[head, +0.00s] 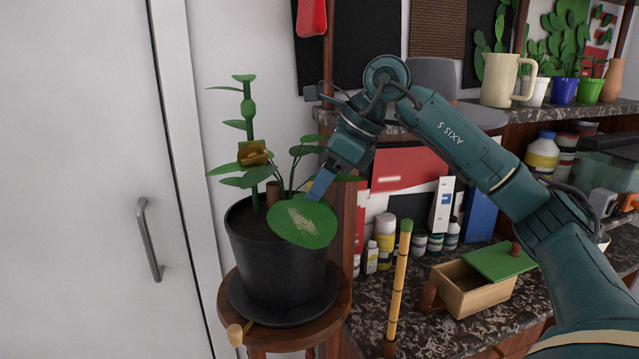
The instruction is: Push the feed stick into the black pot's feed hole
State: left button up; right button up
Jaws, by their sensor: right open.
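The black pot (280,265) stands on a black saucer on a round wooden stool. It holds dark soil and green plants. A short brown peg (272,192) stands upright in the soil near the stem; it may be the feed stick, but its lower end is hidden. My right gripper (316,194) is over the pot's right side, pointing down at a large pale-marked leaf (300,222). It is open, and I see nothing held in it. The leaf hides part of the soil and rim. I cannot make out the feed hole. My left gripper is not in view.
A tall yellow stick with a green top (399,280) stands right of the pot. A wooden box with a green lid (475,287) sits on the dark stone shelf. Bottles crowd behind. A white door is left.

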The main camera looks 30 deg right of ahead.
jog(key=shift+v, duration=0.8)
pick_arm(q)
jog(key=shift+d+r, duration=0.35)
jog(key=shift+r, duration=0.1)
pick_arm(e)
jog(key=v, duration=1.1)
jog(key=shift+r, duration=0.25)
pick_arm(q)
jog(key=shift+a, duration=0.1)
pick_arm(e)
jog(key=shift+s+d+f, duration=0.1)
jog(key=shift+s, duration=0.05)
